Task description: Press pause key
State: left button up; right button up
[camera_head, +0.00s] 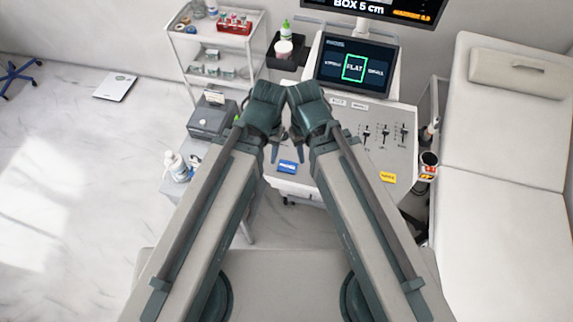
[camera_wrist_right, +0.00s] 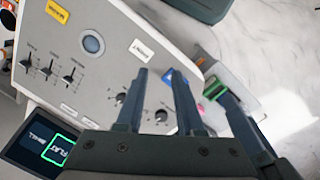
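The pale control console (camera_head: 345,165) stands ahead of me and also fills much of the right wrist view (camera_wrist_right: 110,75). It carries sliders, knobs, a round grey-blue disc (camera_wrist_right: 92,43), a yellow label (camera_head: 388,177) and a blue label (camera_head: 288,167). I cannot make out which control is the pause key. My right gripper (camera_head: 300,150) is above the console's left part; in the right wrist view its two fingers (camera_wrist_right: 158,72) are apart with nothing between them. My left gripper (camera_head: 270,150) is close beside it; its finger gap does not show clearly. The grippers hide part of the console.
A tilted screen (camera_head: 355,67) with a green-framed "FLAT" tile stands behind the console. A shelf cart (camera_head: 217,55) stands at the back left. A grey box (camera_head: 210,118) and white bottle (camera_head: 177,165) are left of my arms. A white couch (camera_head: 510,130) is at right.

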grip_shut()
dwell(1.4)
